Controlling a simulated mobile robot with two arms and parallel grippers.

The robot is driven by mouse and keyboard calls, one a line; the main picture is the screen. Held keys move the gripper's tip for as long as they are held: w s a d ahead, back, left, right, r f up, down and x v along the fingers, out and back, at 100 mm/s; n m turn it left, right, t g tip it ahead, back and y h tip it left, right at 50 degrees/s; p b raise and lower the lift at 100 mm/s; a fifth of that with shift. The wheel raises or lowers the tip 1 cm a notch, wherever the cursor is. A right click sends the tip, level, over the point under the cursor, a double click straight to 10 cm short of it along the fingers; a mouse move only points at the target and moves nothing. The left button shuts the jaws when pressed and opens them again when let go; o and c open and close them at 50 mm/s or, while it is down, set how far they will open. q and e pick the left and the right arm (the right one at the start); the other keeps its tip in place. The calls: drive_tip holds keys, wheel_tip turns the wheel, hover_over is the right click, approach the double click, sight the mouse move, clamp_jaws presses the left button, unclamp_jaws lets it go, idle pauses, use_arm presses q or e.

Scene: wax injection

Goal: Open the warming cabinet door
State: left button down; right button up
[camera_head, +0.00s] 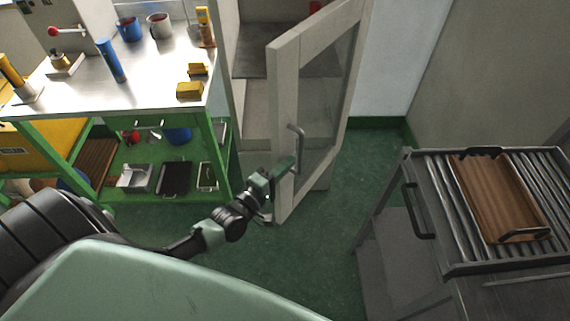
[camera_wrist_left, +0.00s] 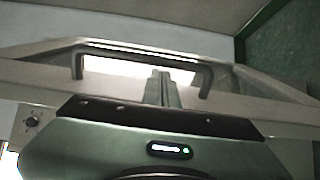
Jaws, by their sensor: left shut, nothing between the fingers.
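The warming cabinet door (camera_head: 328,85) is a pale frame with a glass pane, and it stands swung open from the cabinet (camera_head: 258,107). Its grey bar handle (camera_head: 300,146) is upright on the door's free edge in the head view. My left gripper (camera_head: 290,164) is shut and empty, with its fingertips close to the handle. In the left wrist view the handle (camera_wrist_left: 145,52) spans above the closed fingers (camera_wrist_left: 162,88), which lie across or behind its lower side. I cannot tell whether they touch it. My right gripper is in neither view.
A steel-topped green bench (camera_head: 150,85) with cups and tools stands left of the cabinet. A roller-topped cart (camera_head: 470,270) with a brown tray (camera_head: 498,197) stands at the right. Green floor (camera_head: 320,235) is free between the door and the cart.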

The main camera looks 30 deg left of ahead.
use_arm(q)
drive_tip(key=w+d, duration=0.3)
drive_tip(key=d, duration=1.5)
drive_tip(key=shift+d, duration=0.25)
